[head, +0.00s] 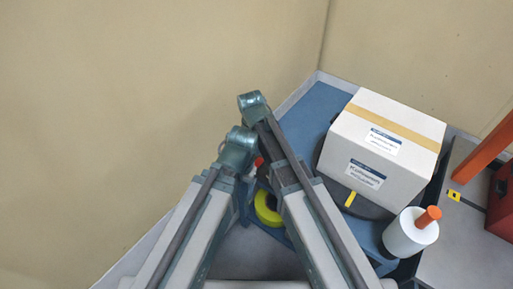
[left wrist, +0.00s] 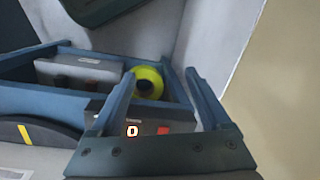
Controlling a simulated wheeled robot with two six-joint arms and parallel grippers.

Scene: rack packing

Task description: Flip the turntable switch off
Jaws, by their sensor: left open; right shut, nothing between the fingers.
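The turntable (head: 370,208) is a dark disc with a yellow mark, under a white labelled box (head: 385,145) in the head view. Its edge also shows at the left of the left wrist view (left wrist: 12,135). A small grey panel (left wrist: 148,122) carries a lit "0" and a red part (left wrist: 163,129) that looks like the switch; its exact position is hard to tell. My left gripper (left wrist: 160,75) is open and empty, and the panel shows between its fingers. In the head view my arm links hide the panel and both grippers' fingertips.
A yellow tape roll (head: 267,208) lies in a compartment of the blue rack (head: 305,110); it shows beyond my fingers in the wrist view (left wrist: 148,82). A grey device (left wrist: 75,72) sits beside it.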

